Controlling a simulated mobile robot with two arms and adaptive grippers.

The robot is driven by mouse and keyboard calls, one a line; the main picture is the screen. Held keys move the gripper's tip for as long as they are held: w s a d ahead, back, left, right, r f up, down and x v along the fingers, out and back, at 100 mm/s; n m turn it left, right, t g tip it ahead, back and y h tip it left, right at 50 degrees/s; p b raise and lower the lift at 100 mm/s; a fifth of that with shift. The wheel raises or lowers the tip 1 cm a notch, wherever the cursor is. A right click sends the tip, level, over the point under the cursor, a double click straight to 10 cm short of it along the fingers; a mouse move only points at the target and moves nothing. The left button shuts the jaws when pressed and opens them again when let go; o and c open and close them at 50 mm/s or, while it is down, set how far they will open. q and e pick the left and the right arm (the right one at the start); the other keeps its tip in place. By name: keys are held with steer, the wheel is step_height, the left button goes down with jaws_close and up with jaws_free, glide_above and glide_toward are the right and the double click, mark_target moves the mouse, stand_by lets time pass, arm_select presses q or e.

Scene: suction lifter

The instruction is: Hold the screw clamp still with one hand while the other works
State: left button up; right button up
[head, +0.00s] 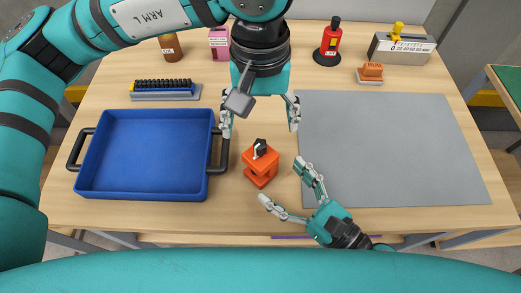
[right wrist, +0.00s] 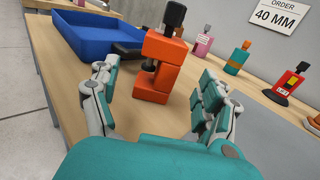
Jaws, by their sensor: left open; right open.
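The orange screw clamp (head: 260,168) with a black top stands upright on the table, between the blue tray and the grey mat. It also shows in the right wrist view (right wrist: 152,83), ahead of my right gripper. My left gripper (head: 260,120) is open and points down, above and just behind the clamp, with its fingers apart. My right gripper (head: 284,187) is open at the front right of the clamp. Its fingers (right wrist: 158,105) spread toward the clamp, with nothing held between them. I see no contact between either gripper and the clamp.
The blue tray (head: 148,195) with dark handles stands left of the clamp. The grey mat (head: 400,150) is bare at right.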

steer(key=shift+o, duration=0.4)
steer(key=o, duration=0.4)
steer(key=shift+c, duration=0.2)
steer(key=shift+s+d, duration=0.1)
